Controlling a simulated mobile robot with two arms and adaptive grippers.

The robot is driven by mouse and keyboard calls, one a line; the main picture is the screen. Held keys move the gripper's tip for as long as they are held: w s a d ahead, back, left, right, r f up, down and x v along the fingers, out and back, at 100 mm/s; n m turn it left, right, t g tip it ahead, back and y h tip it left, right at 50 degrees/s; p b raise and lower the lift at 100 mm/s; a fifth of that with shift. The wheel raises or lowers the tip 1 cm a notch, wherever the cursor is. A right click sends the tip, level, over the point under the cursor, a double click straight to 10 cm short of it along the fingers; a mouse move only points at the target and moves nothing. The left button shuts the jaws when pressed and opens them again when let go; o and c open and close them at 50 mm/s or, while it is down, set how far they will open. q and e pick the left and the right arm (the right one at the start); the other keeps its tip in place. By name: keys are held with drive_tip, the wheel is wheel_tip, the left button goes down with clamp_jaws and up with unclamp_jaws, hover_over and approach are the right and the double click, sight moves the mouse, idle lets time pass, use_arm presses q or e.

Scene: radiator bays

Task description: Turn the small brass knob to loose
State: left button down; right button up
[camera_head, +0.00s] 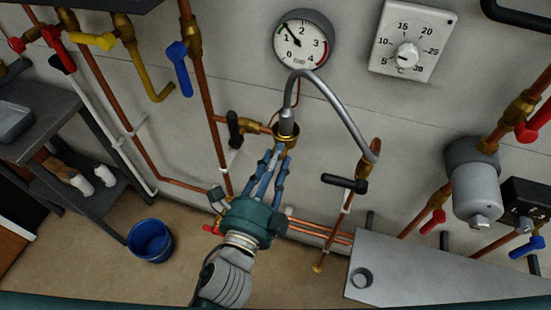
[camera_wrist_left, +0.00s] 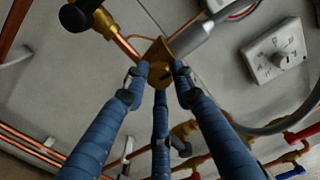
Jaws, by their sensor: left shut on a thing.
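The small brass knob (camera_wrist_left: 158,74) shows in the left wrist view as a brass piece between my fingertips. It sits below the end of a grey hose fitting, and a copper pipe meets it from the left. In the head view the brass there (camera_head: 292,139) is partly hidden by my fingers. My left gripper (camera_head: 274,157) comes up from below with its blue fingers around the knob, shut on it. How far the knob is turned cannot be told. My right gripper is not in view.
A grey hose (camera_head: 345,112) arches right from the fitting. Black-handled valves stand left (camera_head: 234,129) and right (camera_head: 345,183) of my fingers. A pressure gauge (camera_head: 303,40) and thermostat (camera_head: 412,38) hang above. A blue bucket (camera_head: 150,241) stands on the floor; a grey panel (camera_head: 440,272) is lower right.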

use_arm(q)
drive_tip(key=shift+n+p, duration=3.6)
drive_tip(key=shift+n, duration=6.1)
drive_tip(key=shift+f, duration=0.1)
drive_tip(key=c, duration=1.4)
unclamp_jaws()
drive_tip(key=v, duration=1.2)
